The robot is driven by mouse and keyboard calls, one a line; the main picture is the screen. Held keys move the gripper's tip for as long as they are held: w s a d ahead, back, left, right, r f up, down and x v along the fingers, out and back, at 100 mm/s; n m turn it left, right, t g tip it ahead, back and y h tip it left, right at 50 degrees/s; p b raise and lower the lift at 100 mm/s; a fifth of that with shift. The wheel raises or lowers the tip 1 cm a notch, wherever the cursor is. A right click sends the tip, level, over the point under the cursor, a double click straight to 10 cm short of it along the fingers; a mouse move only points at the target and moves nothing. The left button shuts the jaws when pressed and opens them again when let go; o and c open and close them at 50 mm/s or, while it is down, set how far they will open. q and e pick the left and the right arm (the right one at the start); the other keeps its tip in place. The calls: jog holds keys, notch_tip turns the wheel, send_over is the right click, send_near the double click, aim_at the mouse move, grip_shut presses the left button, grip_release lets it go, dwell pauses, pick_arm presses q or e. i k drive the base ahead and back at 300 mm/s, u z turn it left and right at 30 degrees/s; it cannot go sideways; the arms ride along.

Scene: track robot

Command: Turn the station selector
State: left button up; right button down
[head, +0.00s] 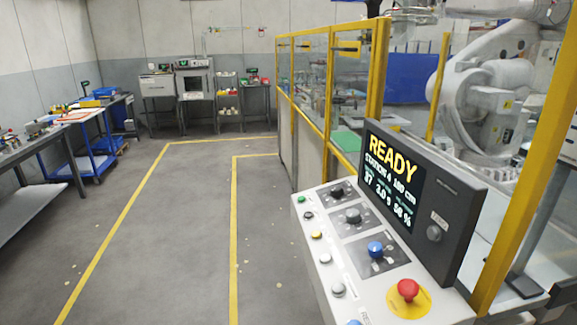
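The control console (330,255) stands at the lower right with a sloped panel. Three rotary knobs sit on dark plates: a black knob (337,191) at the far end, a grey knob (352,215) in the middle and a blue knob (375,248) nearest me. Their labels are too small to read, so I cannot tell which one is the station selector. The screen (392,185) behind them reads READY, with a line that seems to say STATION 4. Neither of my grippers is in view.
A red emergency button (408,290) on a yellow disc stands near the blue knob. Small push buttons (325,258) line the panel's left edge. A yellow-framed fence (330,90) encloses a white robot arm (480,95). The floor (180,230) left of the console is clear.

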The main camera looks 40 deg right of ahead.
aim_at(337, 190)
jog(key=i, duration=1.35)
jog(key=z, duration=2.6)
